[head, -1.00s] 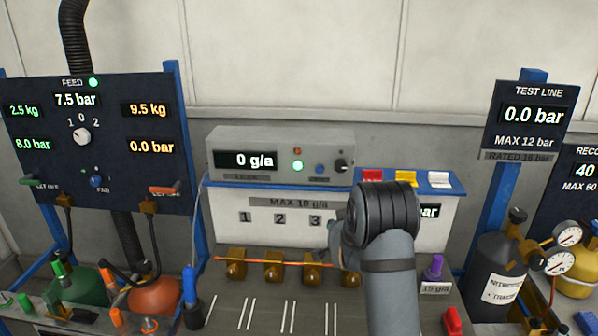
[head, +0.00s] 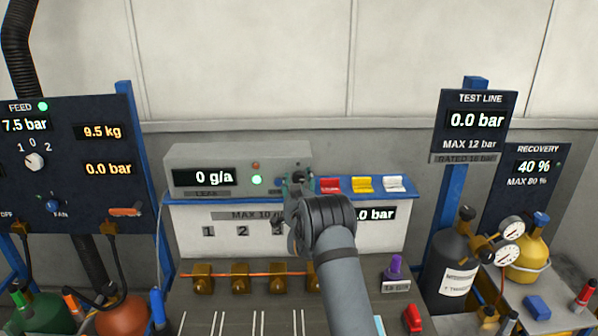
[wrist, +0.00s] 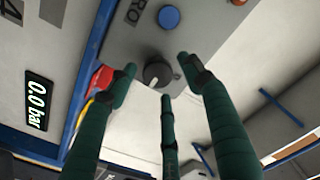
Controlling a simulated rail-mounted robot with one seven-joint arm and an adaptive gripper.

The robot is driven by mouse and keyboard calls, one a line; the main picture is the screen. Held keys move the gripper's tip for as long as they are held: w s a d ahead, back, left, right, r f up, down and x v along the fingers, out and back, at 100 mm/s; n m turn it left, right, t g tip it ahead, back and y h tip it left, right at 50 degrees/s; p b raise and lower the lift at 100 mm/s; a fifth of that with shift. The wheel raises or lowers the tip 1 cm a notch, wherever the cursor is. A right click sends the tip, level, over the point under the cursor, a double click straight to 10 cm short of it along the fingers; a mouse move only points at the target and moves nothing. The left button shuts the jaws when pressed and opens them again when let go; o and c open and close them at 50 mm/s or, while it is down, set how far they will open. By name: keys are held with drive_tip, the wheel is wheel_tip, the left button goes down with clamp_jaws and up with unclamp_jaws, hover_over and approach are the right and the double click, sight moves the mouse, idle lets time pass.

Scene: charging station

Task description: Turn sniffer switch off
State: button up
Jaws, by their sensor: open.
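The sniffer unit (head: 210,160) is a grey box with a "0 g/a" display and a lit green lamp (head: 257,180). In the wrist view its black rotary switch (wrist: 157,73) has a pale pointer mark and sits near a blue button (wrist: 169,18). My gripper (wrist: 160,82) is open, with its green fingers spread around the switch's position in the picture. I cannot tell whether any finger touches it. In the head view my gripper (head: 297,184) is at the right end of the box front and hides most of the switch.
Red (head: 330,186), yellow (head: 362,184) and white (head: 394,183) switches stand just right of the box. Below are a white panel (head: 190,217) and a row of brass valves (head: 240,277). The test line panel (head: 473,125) stands at right. The wall above is clear.

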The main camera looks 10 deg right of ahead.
drive_tip(key=shift+w+d+p, duration=0.15)
drive_tip(key=shift+w+p, duration=0.2)
drive_tip(key=shift+w, duration=0.65)
drive_tip(key=shift+c, duration=0.6)
drive_tip(key=shift+r, duration=0.1)
drive_tip(key=c, duration=1)
